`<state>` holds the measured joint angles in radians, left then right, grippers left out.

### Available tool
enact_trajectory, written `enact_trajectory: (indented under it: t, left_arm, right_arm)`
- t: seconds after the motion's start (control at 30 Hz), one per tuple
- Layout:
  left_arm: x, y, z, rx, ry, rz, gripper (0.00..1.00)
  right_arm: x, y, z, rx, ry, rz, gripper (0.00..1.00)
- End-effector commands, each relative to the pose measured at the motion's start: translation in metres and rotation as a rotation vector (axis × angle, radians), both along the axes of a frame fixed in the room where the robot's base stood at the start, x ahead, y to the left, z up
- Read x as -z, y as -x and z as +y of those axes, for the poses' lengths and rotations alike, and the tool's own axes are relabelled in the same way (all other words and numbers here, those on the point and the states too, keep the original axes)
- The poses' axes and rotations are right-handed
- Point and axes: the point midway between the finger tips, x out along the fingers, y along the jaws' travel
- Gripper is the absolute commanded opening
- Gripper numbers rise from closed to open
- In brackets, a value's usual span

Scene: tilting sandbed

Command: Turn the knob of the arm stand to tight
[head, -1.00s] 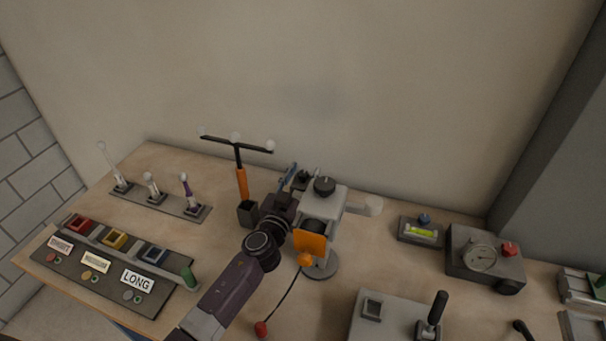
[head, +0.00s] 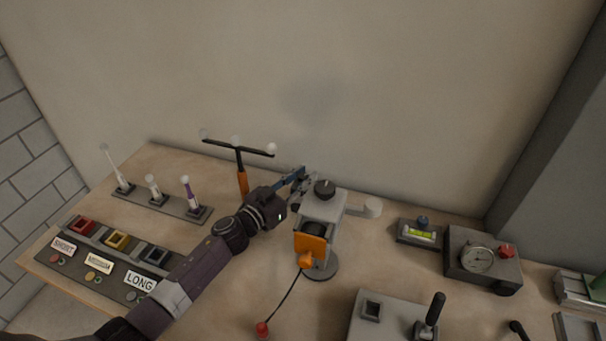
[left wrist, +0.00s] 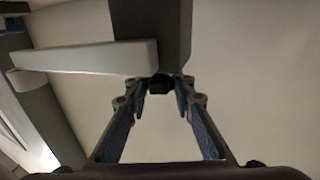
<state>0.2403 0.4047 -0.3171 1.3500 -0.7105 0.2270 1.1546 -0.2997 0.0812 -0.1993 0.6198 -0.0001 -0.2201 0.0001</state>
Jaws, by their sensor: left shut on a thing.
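The grey arm stand (head: 322,207) stands upright on the table on a round base, with a black dial (head: 325,187) on top and an orange part at its front. My left gripper (head: 302,179) is at the left rear side of the stand. In the left wrist view, its fingertips close from both sides on a small black knob (left wrist: 160,86) at the end of a dark grey body. The fingers hide most of that knob in the head view, so its angle cannot be told. My right gripper is not in view.
An orange post with a black crossbar (head: 238,148) stands left of my gripper. A rack with several slim tools (head: 160,202) and a labelled panel (head: 98,262) lie left. A gauge box (head: 483,258) and a lever box (head: 390,315) are right.

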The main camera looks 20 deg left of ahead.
Motion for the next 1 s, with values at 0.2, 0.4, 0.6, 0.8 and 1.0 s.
enact_trajectory:
  t: [0.2, 0.4, 0.6, 0.8, 1.0]
  left_arm:
    - [0.0001, 0.0008, 0.0008, 0.054, 0.001, 0.0, 0.0]
    - [0.0001, 0.0007, 0.0005, 0.053, 0.001, -0.001, 0.0]
    - [0.0, 0.0007, 0.0007, 0.052, 0.001, -0.001, 0.39]
    - [-0.0001, 0.0005, 0.0009, 0.051, 0.001, -0.001, 0.4]
    - [0.0013, 0.0073, 0.0048, 0.05, 0.001, 0.001, 0.4]
  right_arm:
    - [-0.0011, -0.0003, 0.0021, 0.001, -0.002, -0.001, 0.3]
    - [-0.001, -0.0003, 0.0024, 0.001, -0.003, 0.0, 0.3]
    - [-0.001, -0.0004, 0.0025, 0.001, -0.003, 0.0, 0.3]
    - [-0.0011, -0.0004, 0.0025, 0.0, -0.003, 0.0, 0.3]
    - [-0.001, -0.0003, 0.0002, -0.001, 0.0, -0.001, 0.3]
